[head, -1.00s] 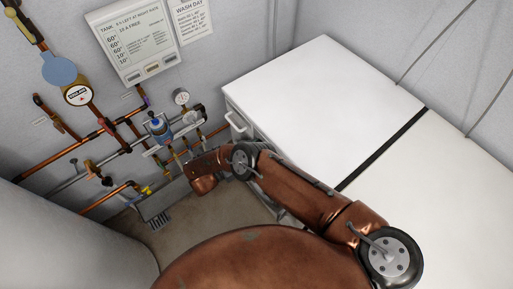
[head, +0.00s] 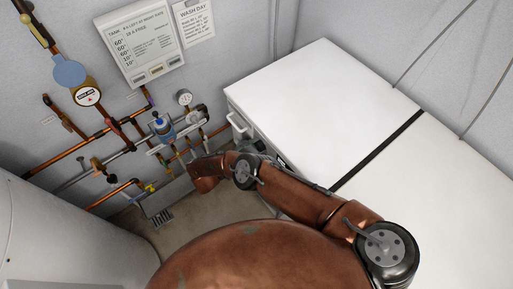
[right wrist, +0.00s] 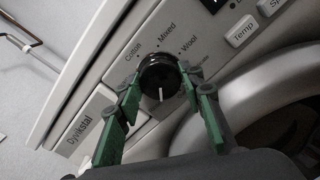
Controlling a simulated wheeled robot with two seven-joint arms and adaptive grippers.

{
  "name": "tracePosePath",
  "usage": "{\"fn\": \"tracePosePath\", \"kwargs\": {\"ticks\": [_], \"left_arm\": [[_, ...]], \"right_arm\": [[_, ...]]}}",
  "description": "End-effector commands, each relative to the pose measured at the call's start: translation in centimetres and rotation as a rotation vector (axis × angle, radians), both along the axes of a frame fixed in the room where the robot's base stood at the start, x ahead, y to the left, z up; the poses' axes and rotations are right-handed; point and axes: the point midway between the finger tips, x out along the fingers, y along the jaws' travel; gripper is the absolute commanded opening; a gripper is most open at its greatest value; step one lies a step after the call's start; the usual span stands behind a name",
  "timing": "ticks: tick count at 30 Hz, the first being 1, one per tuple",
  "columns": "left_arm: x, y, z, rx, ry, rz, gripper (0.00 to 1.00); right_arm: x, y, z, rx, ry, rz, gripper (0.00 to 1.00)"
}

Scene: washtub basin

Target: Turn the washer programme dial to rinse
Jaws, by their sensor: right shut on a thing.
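The washer programme dial (right wrist: 158,72) is a round black knob on the pale control panel in the right wrist view. Its white mark points down in that picture. The labels Cotton, Mixed and Wool run around it; a smaller label at its right is partly hidden and I cannot read it. My right gripper (right wrist: 161,88) has its green fingers on either side of the knob, shut on it. In the head view my right wrist reaches the front of the white washer (head: 310,95), and the dial is hidden there. My left gripper is not in view.
Temp (right wrist: 243,31) and other buttons sit right of the dial, above the round door (right wrist: 262,95). Copper pipes with valves and a gauge (head: 185,97) line the wall at left. A white cylinder (head: 50,240) stands at lower left. Some bare floor shows between.

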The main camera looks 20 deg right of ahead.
Motion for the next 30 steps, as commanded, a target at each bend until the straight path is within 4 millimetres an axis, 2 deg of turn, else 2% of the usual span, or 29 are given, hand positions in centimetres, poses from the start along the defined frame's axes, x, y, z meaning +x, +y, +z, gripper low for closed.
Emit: {"fn": "tracePosePath", "kwargs": {"ticks": [12, 13, 15, 20, 30], "left_arm": [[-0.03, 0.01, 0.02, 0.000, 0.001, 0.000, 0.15], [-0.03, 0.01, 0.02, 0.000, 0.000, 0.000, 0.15], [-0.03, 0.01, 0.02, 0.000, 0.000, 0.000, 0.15], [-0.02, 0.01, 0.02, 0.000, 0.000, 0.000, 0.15], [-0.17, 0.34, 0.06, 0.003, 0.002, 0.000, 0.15]], "right_arm": [[-0.06, 0.11, -0.13, 0.004, -0.003, 0.002, 0.11], [-0.06, 0.11, -0.13, 0.004, -0.003, 0.002, 0.37], [-0.05, 0.09, -0.12, 0.004, -0.003, 0.002, 0.42], [-0.03, 0.03, -0.07, 0.002, -0.003, 0.001, 0.53], [-0.18, 0.50, -0.06, 0.003, -0.004, 0.001, 0.53]]}}
